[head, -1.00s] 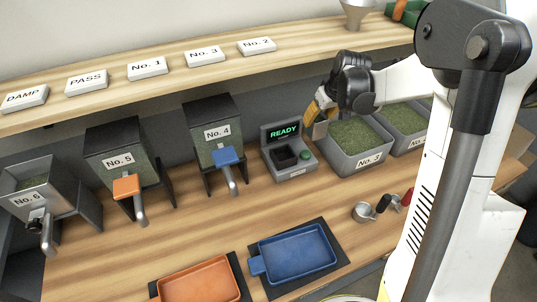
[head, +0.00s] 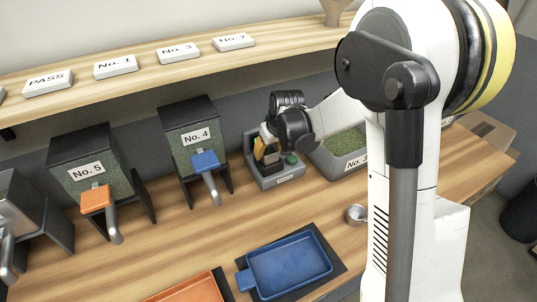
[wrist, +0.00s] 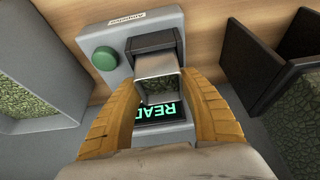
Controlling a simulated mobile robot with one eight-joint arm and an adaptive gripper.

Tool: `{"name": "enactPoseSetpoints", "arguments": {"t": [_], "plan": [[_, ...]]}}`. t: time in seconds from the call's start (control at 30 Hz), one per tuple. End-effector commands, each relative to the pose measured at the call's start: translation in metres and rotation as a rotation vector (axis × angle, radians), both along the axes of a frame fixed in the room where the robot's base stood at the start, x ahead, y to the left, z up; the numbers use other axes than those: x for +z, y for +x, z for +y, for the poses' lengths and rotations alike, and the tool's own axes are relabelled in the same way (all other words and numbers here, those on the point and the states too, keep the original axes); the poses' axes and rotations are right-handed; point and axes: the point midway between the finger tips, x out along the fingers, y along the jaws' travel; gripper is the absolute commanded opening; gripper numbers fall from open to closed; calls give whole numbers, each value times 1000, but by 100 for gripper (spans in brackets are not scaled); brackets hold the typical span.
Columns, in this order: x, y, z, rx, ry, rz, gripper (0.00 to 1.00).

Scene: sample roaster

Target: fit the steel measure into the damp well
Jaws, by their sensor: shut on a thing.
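The steel measure (wrist: 157,66) is a small square metal cup with green beans in it. My gripper (wrist: 162,85) is shut on it, one yellow finger on each side. The damp well is the dark square socket (wrist: 152,41) on the grey meter (wrist: 110,62). In the wrist view the measure overlaps the near part of the socket; I cannot tell whether it has entered it.
The meter has a green button (wrist: 104,60) and a lit READY display (wrist: 161,111), partly covered. Bin No. 3 (head: 352,161) stands right of the meter, hopper No. 4 (head: 188,117) left. A blue tray (head: 288,262) and a small metal cup (head: 356,214) lie in front.

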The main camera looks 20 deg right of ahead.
Motion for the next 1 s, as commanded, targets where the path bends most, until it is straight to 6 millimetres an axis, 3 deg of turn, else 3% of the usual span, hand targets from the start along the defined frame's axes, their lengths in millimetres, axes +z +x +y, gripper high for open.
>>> {"name": "enactPoseSetpoints", "arguments": {"t": [0.27, 0.3, 0.33, 0.37, 0.73, 1.0], "plan": [[-3, 0, 0, 0, 0, 0, 18], [-2, 0, 0, 0, 0, 0, 58], [-2, 0, 0, 0, 0, 0, 67], [-1, 0, 0, 0, 0, 0, 69], [5, 0, 0, 0, 0, 0, 69], [55, -21, -4, 0, 0, 0, 69]]}}
